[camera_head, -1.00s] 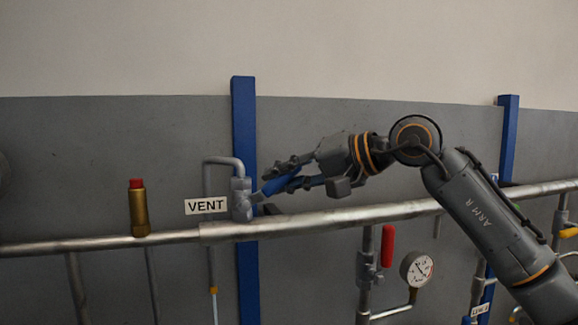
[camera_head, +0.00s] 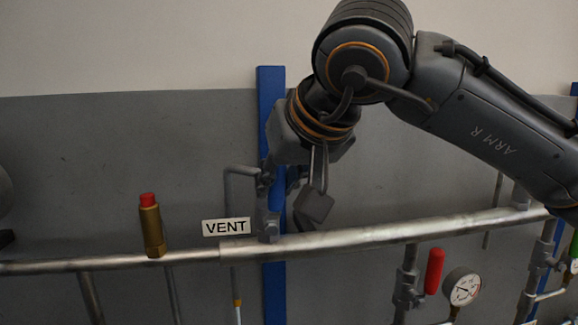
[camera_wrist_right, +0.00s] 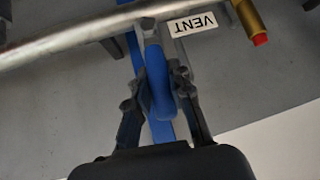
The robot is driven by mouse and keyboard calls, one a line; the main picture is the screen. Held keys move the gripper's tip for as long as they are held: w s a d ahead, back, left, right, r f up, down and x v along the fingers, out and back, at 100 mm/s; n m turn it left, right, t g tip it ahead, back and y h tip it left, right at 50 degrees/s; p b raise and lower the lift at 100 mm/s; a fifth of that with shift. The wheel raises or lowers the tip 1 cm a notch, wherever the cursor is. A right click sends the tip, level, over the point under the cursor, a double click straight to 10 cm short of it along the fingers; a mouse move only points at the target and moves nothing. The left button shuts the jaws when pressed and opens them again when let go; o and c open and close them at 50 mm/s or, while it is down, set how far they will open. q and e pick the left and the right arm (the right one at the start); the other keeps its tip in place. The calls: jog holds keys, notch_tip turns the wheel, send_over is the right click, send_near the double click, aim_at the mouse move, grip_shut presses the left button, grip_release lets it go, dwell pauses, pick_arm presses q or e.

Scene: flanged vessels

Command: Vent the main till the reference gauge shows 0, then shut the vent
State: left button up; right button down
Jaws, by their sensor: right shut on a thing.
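The vent valve (camera_head: 267,226) sits on the main pipe (camera_head: 370,236) beside the white VENT label (camera_head: 226,226). My right gripper (camera_head: 288,190) reaches it from above and right and hides the handle in the head view. In the right wrist view my right gripper (camera_wrist_right: 158,92) is shut on the blue vent handle (camera_wrist_right: 155,66), one finger on each side. The VENT label (camera_wrist_right: 193,24) shows upside down there. A round white gauge (camera_head: 462,288) stands at the lower right; its reading is too small to tell. My left gripper is not in view.
A brass fitting with a red cap (camera_head: 151,225) stands on the pipe to the left. A red handle (camera_head: 434,270) is beside the gauge. A blue post (camera_head: 272,100) rises behind the valve.

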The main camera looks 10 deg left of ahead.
jog(key=shift+s+a, duration=0.1)
jog(key=shift+a, duration=0.05)
jog(key=shift+a+h+p, duration=0.15)
jog(key=shift+h+p, duration=0.15)
jog(key=shift+p, duration=0.05)
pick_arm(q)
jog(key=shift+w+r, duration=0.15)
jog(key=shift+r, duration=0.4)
pick_arm(e)
jog(key=shift+f+n, duration=0.15)
jog(key=shift+n, duration=0.15)
jog(key=c, duration=1.2)
grip_release()
jog(key=shift+s+r, duration=0.15)
jog(key=shift+r, duration=0.15)
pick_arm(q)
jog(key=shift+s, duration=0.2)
pick_arm(e)
jog(key=v, duration=1.1)
jog(key=shift+s+r, duration=0.15)
jog(key=shift+s, duration=0.05)
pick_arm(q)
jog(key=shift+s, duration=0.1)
